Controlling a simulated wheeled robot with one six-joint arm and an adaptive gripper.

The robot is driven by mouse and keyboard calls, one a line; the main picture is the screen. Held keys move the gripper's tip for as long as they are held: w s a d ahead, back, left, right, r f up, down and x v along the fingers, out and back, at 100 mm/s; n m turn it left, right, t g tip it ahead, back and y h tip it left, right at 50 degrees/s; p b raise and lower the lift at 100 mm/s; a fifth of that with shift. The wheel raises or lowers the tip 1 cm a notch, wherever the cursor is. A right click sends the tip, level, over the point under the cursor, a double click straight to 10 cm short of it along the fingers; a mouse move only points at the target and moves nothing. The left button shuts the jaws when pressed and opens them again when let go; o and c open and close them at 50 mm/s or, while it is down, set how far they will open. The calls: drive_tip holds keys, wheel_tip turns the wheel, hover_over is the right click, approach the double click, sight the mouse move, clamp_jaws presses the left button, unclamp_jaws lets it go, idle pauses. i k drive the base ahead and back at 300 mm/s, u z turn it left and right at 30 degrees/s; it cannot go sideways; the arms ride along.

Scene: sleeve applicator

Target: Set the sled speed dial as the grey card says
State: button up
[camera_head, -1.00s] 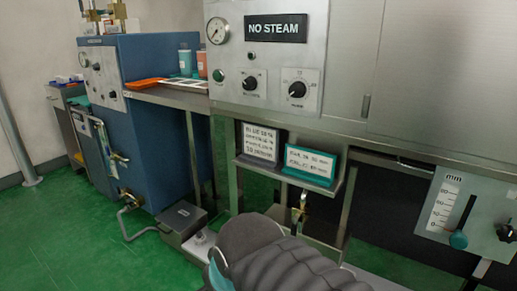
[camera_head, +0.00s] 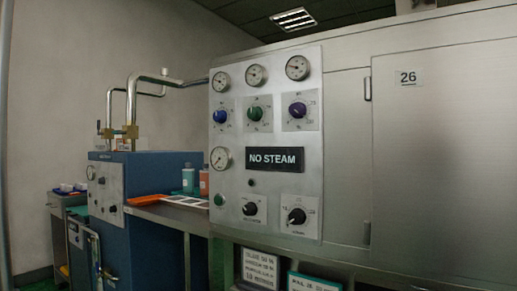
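A steel control panel (camera_head: 265,180) on the machine carries several dials. The upper row has a blue knob (camera_head: 220,116), a green knob (camera_head: 254,114) and a purple knob (camera_head: 297,110). Lower down are two black knobs, a left one (camera_head: 250,208) and a right one (camera_head: 296,216). The labels are too small to read, so I cannot tell which is the sled speed dial. A white card in a grey frame (camera_head: 260,268) stands below the panel, its lower part cut off and its text unreadable. My gripper is not in view.
A teal-framed card (camera_head: 314,283) is mostly cut off beside the grey one. Gauges sit above the coloured knobs, and a dark sign (camera_head: 274,159) reads "NO STEAM". A blue cabinet (camera_head: 145,220) and a shelf with bottles (camera_head: 188,180) stand left. A door (camera_head: 440,150) is marked 26.

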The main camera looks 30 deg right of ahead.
sight(297, 215)
drive_tip(key=u, duration=1.5)
drive_tip(key=k, duration=0.65)
drive_tip(key=z, duration=1.4)
